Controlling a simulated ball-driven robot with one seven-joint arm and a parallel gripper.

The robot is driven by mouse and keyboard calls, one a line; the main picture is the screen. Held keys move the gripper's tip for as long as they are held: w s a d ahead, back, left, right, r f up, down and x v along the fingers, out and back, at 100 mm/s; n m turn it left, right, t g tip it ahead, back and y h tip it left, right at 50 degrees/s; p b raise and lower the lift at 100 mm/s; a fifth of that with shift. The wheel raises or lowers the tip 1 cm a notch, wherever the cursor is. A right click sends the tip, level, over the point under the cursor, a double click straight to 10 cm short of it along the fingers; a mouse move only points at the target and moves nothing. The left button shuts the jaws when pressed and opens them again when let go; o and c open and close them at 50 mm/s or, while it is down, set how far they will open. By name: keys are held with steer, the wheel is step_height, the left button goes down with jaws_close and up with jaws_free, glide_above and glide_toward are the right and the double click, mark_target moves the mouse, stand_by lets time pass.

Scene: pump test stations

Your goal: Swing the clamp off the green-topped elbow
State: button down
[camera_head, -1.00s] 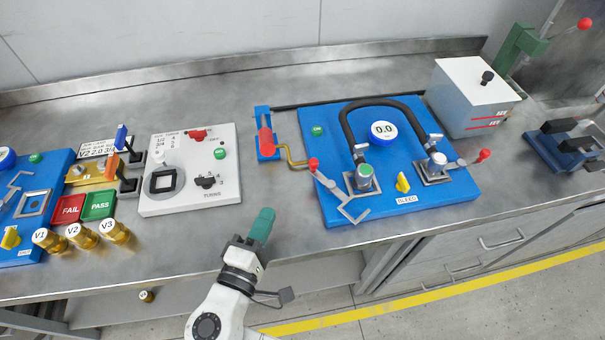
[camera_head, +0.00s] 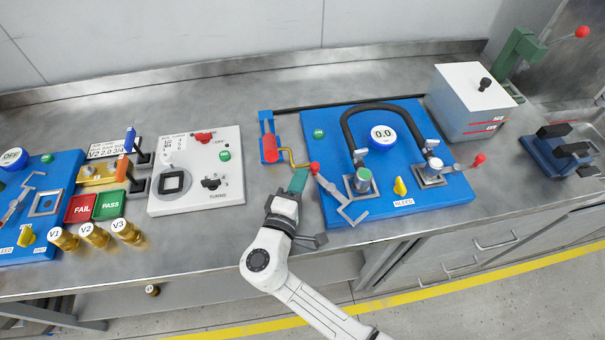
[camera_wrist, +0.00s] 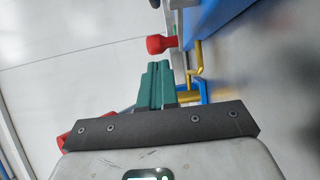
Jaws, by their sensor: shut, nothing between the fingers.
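The green-topped elbow (camera_head: 363,176) stands on the left side of the blue test plate (camera_head: 420,195), at the left end of the black hose. Its clamp (camera_head: 345,198) is a grey forked lever around the elbow's front left, with a red ball knob (camera_head: 315,168) at its left end. My gripper (camera_head: 299,180), with green fingers, is shut and empty, just left of and below the red knob, apart from it in the head view. In the wrist view a red knob (camera_wrist: 160,44) shows just beyond the fingertips (camera_wrist: 157,70); contact cannot be told.
A red-handled pump (camera_head: 269,141) with a bent brass rod (camera_head: 295,161) is close behind my gripper. A second elbow (camera_head: 432,168) with a red-knobbed clamp (camera_head: 478,160) is on the right. The white tuning panel (camera_head: 215,190) is to the left.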

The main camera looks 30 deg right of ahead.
steer(key=shift+d, duration=0.45)
